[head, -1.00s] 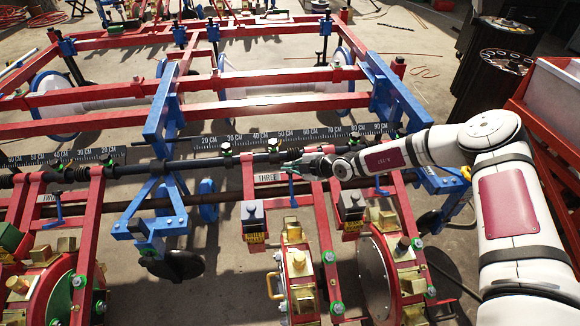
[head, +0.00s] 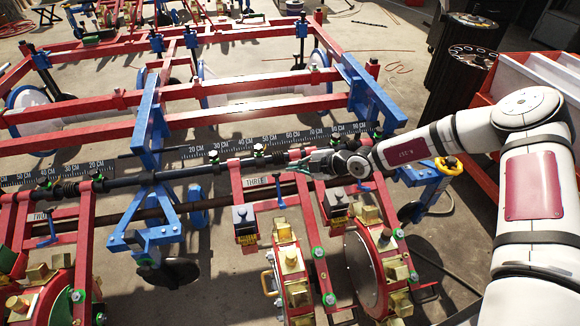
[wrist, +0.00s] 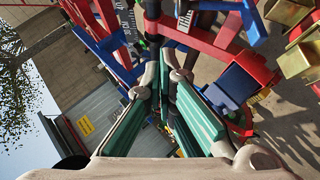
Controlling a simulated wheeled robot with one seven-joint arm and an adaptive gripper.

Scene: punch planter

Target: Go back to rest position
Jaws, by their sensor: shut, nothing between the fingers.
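My gripper (head: 308,162) is at the end of my white arm, over the planter's dark bar by the THREE label (head: 256,181) in the head view. In the wrist view my gripper (wrist: 162,82) shows two green-padded fingers close together, shut with nothing held. Whether the fingers touch the bar cannot be told. The red and blue punch planter (head: 222,118) fills most of the head view, with a centimetre ruler (head: 232,147) along its bar.
Red row units with brass parts (head: 292,262) stand below and close to my gripper. A blue upright frame (head: 374,92) stands behind my forearm. Black bins (head: 462,75) and a red container (head: 487,127) are at the right.

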